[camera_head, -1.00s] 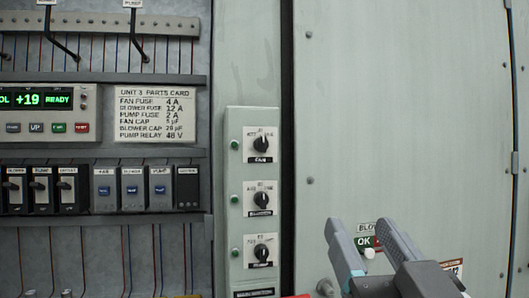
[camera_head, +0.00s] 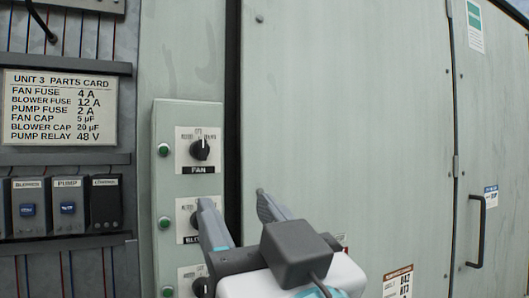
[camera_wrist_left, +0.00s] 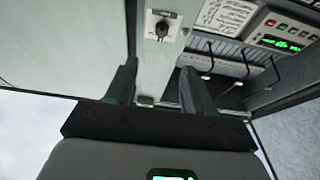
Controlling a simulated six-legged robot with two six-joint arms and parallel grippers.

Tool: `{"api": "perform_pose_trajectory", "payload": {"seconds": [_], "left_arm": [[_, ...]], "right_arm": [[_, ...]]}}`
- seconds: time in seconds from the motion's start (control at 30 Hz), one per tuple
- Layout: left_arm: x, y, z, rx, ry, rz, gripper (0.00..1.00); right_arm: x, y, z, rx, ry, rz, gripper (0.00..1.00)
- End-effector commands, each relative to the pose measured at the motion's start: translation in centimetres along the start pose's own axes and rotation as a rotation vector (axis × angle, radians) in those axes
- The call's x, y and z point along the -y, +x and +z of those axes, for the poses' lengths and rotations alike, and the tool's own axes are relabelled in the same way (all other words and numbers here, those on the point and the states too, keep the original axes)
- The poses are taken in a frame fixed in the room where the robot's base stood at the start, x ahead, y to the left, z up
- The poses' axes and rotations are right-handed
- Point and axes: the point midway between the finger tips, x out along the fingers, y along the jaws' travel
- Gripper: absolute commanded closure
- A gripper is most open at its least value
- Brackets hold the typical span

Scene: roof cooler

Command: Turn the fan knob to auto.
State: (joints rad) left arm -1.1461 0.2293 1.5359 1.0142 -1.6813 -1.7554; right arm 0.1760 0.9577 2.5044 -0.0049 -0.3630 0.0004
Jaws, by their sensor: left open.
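The black fan knob (camera_head: 201,150) sits on a white plate labelled FAN, at the top of the pale switch box (camera_head: 166,125). Its pointer looks roughly upright; the small position words are too blurred to read. The knob also shows in the left wrist view (camera_wrist_left: 162,29), beyond the fingertips and apart from them. My left gripper (camera_head: 236,199) is open and empty, below and right of the fan knob in the head view. It partly covers the blower knob (camera_head: 196,218) and the lowest knob. My right gripper is out of view.
Green lamps (camera_head: 164,150) stand left of the knobs. A parts card (camera_head: 62,107) and fuse modules (camera_head: 68,207) are on the left. A large flat cabinet door (camera_head: 345,120) is on the right, with a dark handle (camera_head: 478,230) further right.

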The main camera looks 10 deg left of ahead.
Motion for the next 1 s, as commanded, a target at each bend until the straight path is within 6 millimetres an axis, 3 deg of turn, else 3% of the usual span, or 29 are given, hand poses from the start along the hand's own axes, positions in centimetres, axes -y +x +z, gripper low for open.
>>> {"api": "perform_pose_trajectory", "payload": {"seconds": [0.4, 0.6, 0.8, 1.0], "left_arm": [[0.2, 9.8, -0.5, 0.001, 0.002, -0.006, 0.47], [0.1, 13.2, -0.3, 0.001, 0.000, -0.004, 0.47], [0.1, 14.7, -0.1, 0.000, 0.000, -0.001, 0.47], [0.1, 14.8, 0.0, 0.000, -0.001, 0.000, 0.47]], "right_arm": [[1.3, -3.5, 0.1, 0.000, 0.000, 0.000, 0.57], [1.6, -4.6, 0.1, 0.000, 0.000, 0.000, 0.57], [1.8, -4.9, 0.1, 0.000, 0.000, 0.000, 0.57], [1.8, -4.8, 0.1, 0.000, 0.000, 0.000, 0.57]]}}
